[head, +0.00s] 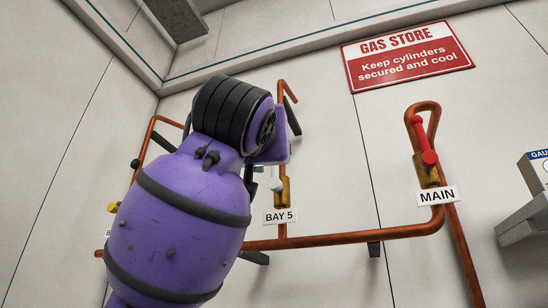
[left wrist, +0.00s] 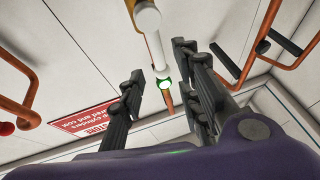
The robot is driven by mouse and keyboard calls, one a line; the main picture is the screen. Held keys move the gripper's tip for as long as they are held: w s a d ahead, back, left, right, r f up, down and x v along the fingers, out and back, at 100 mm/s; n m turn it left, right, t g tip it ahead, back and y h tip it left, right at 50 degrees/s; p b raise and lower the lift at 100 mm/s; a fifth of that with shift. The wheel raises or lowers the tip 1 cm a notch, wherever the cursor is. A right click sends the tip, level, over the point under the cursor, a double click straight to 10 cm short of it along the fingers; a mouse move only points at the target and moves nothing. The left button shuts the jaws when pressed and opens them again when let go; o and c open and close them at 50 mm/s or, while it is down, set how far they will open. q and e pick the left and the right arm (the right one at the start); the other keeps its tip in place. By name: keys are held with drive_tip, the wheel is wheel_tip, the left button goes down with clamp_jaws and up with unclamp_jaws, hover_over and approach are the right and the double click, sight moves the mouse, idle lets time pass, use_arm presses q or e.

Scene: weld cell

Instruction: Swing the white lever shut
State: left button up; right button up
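The white lever (left wrist: 154,45) sits on a brass valve on the wall, above the "BAY 5" label (head: 279,216). In the head view only a small part of the lever (head: 275,185) shows beside my purple left arm. In the left wrist view it runs between the two dark fingers of my left gripper (left wrist: 158,62), and a green glow shows at its lower end. The fingers are apart, with visible gaps on both sides of the lever. Contact is not evident. In the head view my arm hides most of this gripper. My right gripper is not in view.
A red lever (head: 424,140) stands on the valve above the "MAIN" label (head: 437,195). Copper pipes (head: 345,237) run along the wall. A "GAS STORE" sign (head: 406,57) hangs above. A grey fixture (head: 524,222) juts in at the right. Bare wall lies below the pipes.

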sight(276, 168)
use_arm(q)
drive_tip(key=x, duration=0.4)
drive_tip(key=shift+w, duration=0.25)
clamp_jaws()
